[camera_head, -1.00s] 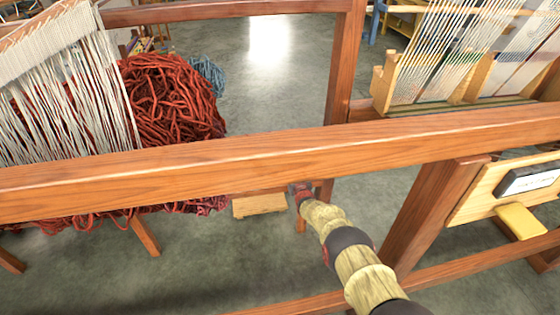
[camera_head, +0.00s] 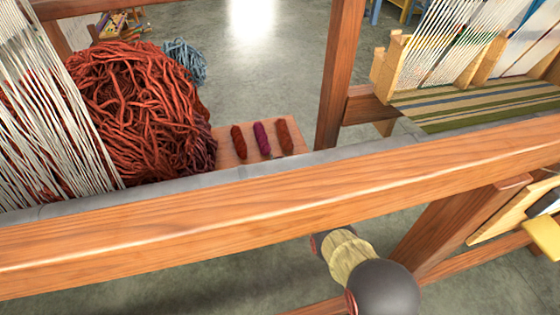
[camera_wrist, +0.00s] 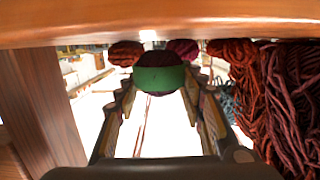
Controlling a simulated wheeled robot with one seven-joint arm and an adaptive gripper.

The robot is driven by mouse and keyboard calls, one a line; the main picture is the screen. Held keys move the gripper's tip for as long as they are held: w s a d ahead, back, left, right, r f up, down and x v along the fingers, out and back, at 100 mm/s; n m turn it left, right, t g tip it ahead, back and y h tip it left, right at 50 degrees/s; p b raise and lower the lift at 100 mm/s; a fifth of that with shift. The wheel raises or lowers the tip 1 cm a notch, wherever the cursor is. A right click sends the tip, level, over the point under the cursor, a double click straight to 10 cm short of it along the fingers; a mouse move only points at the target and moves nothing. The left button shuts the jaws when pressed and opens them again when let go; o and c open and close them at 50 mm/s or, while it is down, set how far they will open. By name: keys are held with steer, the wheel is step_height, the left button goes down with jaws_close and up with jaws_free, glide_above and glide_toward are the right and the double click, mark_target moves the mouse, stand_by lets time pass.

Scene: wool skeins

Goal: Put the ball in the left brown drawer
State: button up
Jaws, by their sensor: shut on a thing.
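My gripper (camera_wrist: 158,90) shows in the wrist view with a finger on each side of a dark maroon, rounded wool ball (camera_wrist: 155,90) with a wide green band (camera_wrist: 158,78). It is shut on this ball. In the head view my gripper and the ball are hidden behind the wooden beam; only part of my arm shows below it. I cannot make out a brown drawer in either view.
A thick wooden beam (camera_head: 270,210) crosses in front and shows close above my gripper in the wrist view (camera_wrist: 150,28). A big red wool heap (camera_head: 140,115) is at left. Several skeins lie on a wooden board (camera_head: 223,150). A loom with striped cloth (camera_head: 480,105) is at right.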

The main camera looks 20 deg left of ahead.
steer(key=shift+f, duration=0.8)
steer(key=shift+s+r, duration=0.15)
steer(key=o, duration=1.1)
steer(key=shift+o, duration=0.2)
